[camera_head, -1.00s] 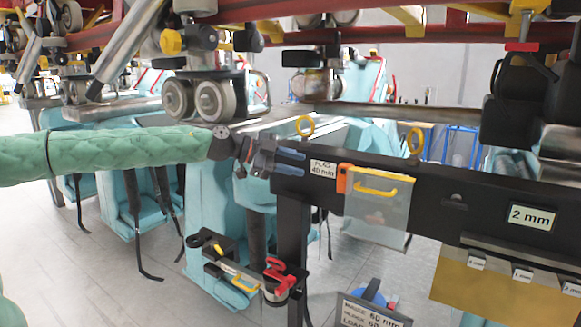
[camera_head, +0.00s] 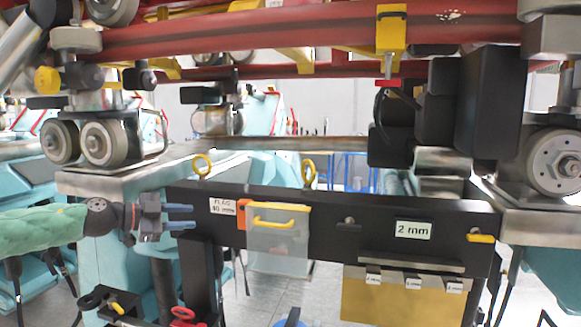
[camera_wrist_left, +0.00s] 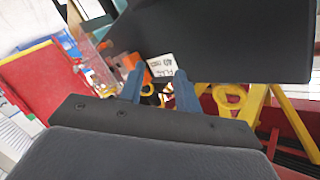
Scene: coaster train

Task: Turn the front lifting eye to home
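Two yellow lifting eyes stand on top of the black beam (camera_head: 330,215): a left one (camera_head: 202,165) near its left end and a right one (camera_head: 309,172) farther along. I cannot tell which is the front one. Both look upright, rings showing nearly face-on. My left gripper (camera_head: 192,217) is at the beam's left end, below and left of the left eye, its blue fingers apart and pointing right. In the left wrist view, the left gripper (camera_wrist_left: 158,88) is open, with a yellow ring (camera_wrist_left: 229,97) to the right of its fingers. My right gripper is not in view.
A clear flag with a yellow handle (camera_head: 274,221) and an orange edge hangs on the beam beside a white label (camera_head: 222,206). A "2 mm" plate (camera_head: 413,230) is farther right. Red rails (camera_head: 290,35) and wheels (camera_head: 103,144) are overhead and at left.

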